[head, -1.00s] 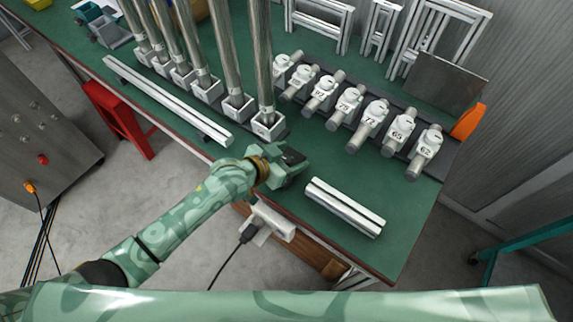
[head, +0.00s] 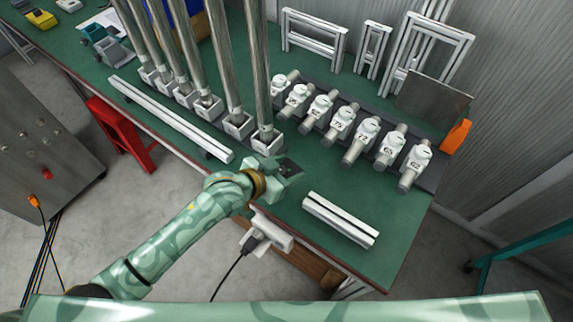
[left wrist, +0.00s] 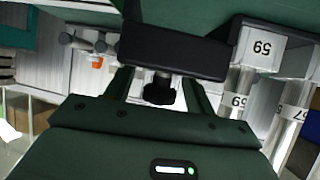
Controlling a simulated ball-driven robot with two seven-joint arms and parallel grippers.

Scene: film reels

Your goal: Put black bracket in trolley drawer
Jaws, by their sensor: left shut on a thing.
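My left gripper (head: 288,168) is over the front edge of the green worktable, between the upright posts and a short aluminium profile. In the left wrist view (left wrist: 162,85) its fingers are shut on a black bracket (left wrist: 175,50), a dark block with a small black knob below it. In the head view the bracket is mostly hidden by the gripper. No trolley drawer can be made out. My right gripper is not in view.
The green table (head: 300,225) carries several metal posts in square bases, a row of numbered clamps (head: 365,135) and aluminium profiles (head: 340,220). A red stand (head: 122,137) and grey cabinet (head: 40,140) are left. A teal frame (head: 525,250) stands right.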

